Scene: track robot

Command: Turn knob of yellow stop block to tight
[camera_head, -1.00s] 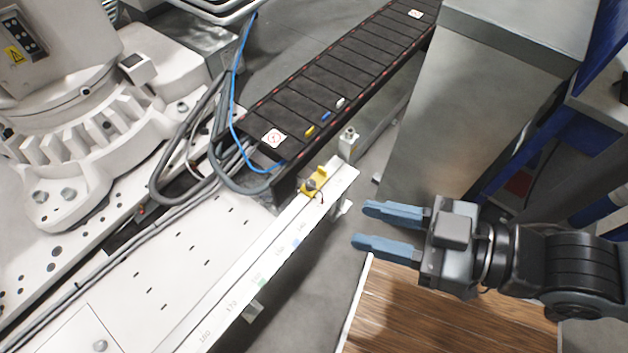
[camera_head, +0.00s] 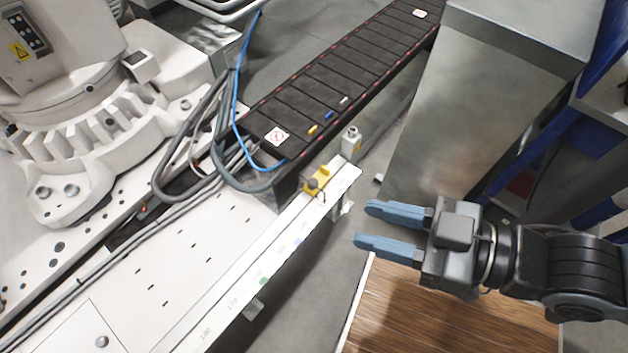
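The yellow stop block (camera_head: 321,175) sits on the white track rail (camera_head: 268,246) close to its far end. A small dark knob (camera_head: 312,184) shows on its near side. Which way the knob is turned is too small to tell. My gripper (camera_head: 364,225) is to the right of the block and apart from it. Its two blue-grey fingers point left and are spread, with nothing between them.
A black cable chain track (camera_head: 335,84) runs away behind the block. A small pale box (camera_head: 351,141) stands just beyond the rail's end. A grey metal cabinet (camera_head: 470,110) stands behind my gripper. A wooden surface (camera_head: 450,310) lies below my arm. Grey floor separates gripper and rail.

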